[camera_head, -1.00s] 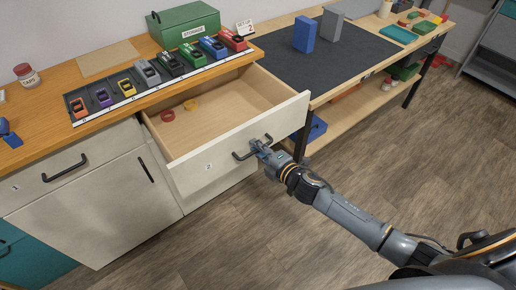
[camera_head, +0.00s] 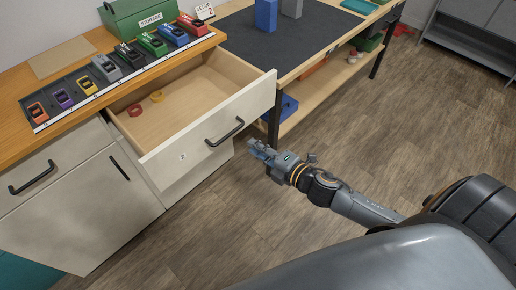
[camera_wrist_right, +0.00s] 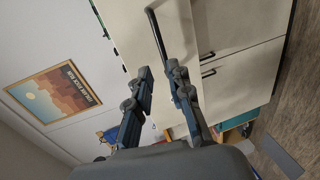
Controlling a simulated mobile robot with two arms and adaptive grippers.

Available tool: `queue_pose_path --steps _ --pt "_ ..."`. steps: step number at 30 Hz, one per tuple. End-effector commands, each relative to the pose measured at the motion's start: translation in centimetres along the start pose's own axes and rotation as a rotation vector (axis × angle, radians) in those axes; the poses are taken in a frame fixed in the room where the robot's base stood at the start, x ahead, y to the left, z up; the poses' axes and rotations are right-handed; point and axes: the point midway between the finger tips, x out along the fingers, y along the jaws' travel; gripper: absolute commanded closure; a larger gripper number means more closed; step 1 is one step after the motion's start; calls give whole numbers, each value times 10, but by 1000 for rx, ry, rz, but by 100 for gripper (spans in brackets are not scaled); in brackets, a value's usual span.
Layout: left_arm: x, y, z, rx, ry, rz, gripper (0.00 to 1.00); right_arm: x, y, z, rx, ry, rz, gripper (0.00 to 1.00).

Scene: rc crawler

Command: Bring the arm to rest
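My right gripper (camera_head: 262,150) is in front of the open drawer 2 (camera_head: 200,135), to the right of its black handle (camera_head: 225,132) and apart from it. In the right wrist view the two fingers of my right gripper (camera_wrist_right: 160,72) stand apart with a gap between them and nothing held. The handle (camera_wrist_right: 156,33) shows beyond the fingertips in that view. My right arm reaches in from the right side over the floor. My left gripper is not in view.
A wooden counter (camera_head: 40,92) carries a rack of several coloured toy cars and a green storage box (camera_head: 140,18). A workbench (camera_head: 330,45) stands behind. The wooden floor (camera_head: 380,140) on the right is open.

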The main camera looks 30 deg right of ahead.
Motion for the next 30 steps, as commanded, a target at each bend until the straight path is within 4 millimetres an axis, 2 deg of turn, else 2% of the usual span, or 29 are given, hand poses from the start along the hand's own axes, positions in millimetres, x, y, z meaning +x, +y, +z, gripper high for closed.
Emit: queue_pose_path --steps 16,19,20,23,26,27,29,30 --pt "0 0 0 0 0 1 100 -1 -1 0 2 -1 -1 80" --pt "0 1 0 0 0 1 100 0 -14 6 33 -19 -24 80" --pt "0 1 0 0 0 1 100 0 -23 9 55 -31 -40 80" --pt "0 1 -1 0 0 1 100 0 -71 26 169 -98 -119 80" --pt "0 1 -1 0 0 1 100 -9 -142 42 338 -197 -228 80" --pt "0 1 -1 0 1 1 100 -15 -172 46 412 -240 -273 80" --pt "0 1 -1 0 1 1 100 -28 -216 49 520 -307 -339 80" --pt "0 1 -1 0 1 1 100 -38 -246 49 592 -354 -382 80"
